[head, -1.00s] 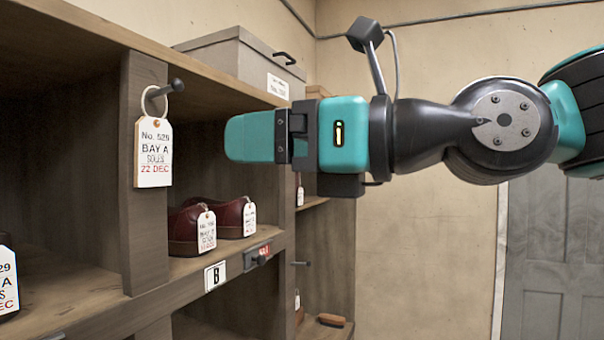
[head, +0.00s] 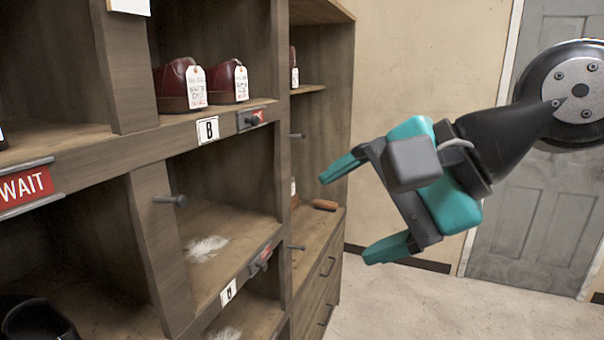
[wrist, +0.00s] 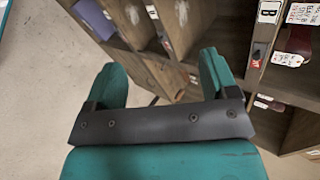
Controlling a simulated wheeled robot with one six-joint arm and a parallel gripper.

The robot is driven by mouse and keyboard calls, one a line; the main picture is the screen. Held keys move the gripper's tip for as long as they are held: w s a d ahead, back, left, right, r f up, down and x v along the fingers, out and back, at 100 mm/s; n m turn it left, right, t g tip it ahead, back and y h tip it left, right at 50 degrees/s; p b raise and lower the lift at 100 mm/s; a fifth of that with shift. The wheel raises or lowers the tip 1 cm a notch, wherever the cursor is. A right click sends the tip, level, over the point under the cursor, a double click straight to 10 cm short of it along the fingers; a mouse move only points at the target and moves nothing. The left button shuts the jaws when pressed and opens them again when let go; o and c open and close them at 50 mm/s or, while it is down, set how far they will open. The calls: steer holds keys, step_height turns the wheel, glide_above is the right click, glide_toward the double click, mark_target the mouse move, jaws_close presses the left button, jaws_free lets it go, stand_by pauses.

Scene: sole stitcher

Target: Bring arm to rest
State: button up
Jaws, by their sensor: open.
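My gripper (head: 352,212) is teal and dark grey. In the head view it hangs in the air right of the wooden shelf unit, with its two fingers spread wide and pointing left and slightly down. Nothing is between the fingers. My arm reaches in from the right edge. In the wrist view my gripper (wrist: 166,92) shows both fingers apart, with the shelf fronts beyond them. The fingers look clear of the shelves.
The wooden shelf unit (head: 145,195) fills the left, with pegs sticking out. Red-brown shoes (head: 228,85) with tags stand in bay B. A red WAIT sign (head: 25,188) is at left. A dark shoe (head: 38,320) sits below. A grey door (head: 530,190) is behind; open floor (head: 400,310) lies below my gripper.

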steer(key=s+d+f+n+g+h+b, duration=0.1)
steer(key=s+d+f+n+g+h, duration=0.1)
steer(key=s+d+f+n, duration=0.2)
steer(key=s+d+f+n+g+h+b, duration=0.2)
steer(key=s+d+f+n+h, duration=0.1)
steer(key=f+n, duration=0.7)
step_height(320, 180, down, 2)
steer(key=shift+s+d+f, duration=0.15)
steer(key=shift+s+d, duration=0.5)
steer(key=shift+d, duration=0.4)
